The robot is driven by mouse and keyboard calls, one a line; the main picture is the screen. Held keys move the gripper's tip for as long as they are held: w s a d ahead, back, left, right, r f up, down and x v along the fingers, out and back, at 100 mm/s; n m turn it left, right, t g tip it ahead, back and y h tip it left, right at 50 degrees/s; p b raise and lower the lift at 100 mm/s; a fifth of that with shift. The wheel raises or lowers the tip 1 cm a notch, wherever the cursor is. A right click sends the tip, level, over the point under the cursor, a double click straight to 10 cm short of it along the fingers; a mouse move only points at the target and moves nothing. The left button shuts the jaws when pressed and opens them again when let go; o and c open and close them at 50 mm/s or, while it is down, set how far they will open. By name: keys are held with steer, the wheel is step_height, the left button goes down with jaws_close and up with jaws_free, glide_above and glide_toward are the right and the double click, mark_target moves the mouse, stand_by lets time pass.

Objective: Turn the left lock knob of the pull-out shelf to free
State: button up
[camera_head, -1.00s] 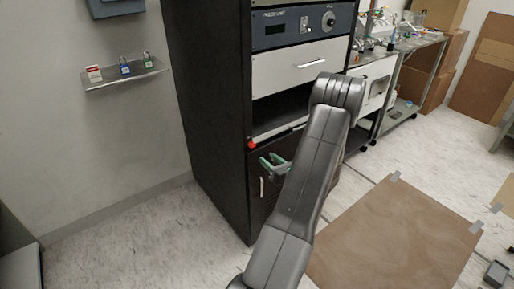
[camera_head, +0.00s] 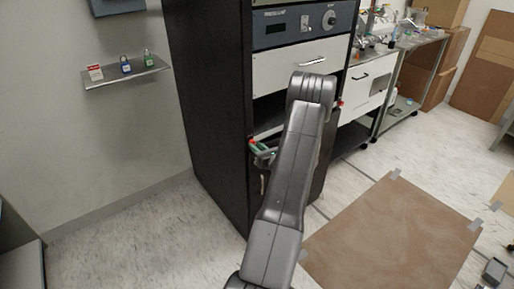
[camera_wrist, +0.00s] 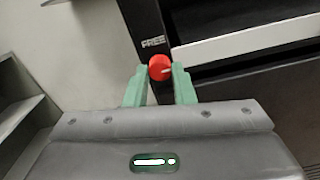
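The left lock knob (camera_wrist: 160,67) is red with a pale pointer line and sits on the black cabinet's left front post. The word FREE is printed just above it, and the pointer line aims to the right, not at the word. In the head view the knob (camera_head: 251,141) shows at the shelf's left edge. My gripper (camera_wrist: 158,75) has its green fingers parted, one on each side of the knob; I cannot tell whether they touch it. In the head view my gripper (camera_head: 262,150) is at the knob. The pull-out shelf (camera_head: 268,127) is partly hidden by my arm.
A second red knob (camera_head: 340,102) is on the right post. A white drawer (camera_head: 300,68) and a grey control panel (camera_head: 300,24) are above the shelf opening. A wall shelf (camera_head: 125,74) with padlocks is at left. Floor to the left of the cabinet is clear.

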jaws_close()
steer(key=shift+f+b, duration=0.15)
steer(key=shift+b, duration=0.4)
steer(key=n+b, duration=1.8)
steer(key=b, duration=1.3)
steer(key=o, duration=0.6)
jaws_free()
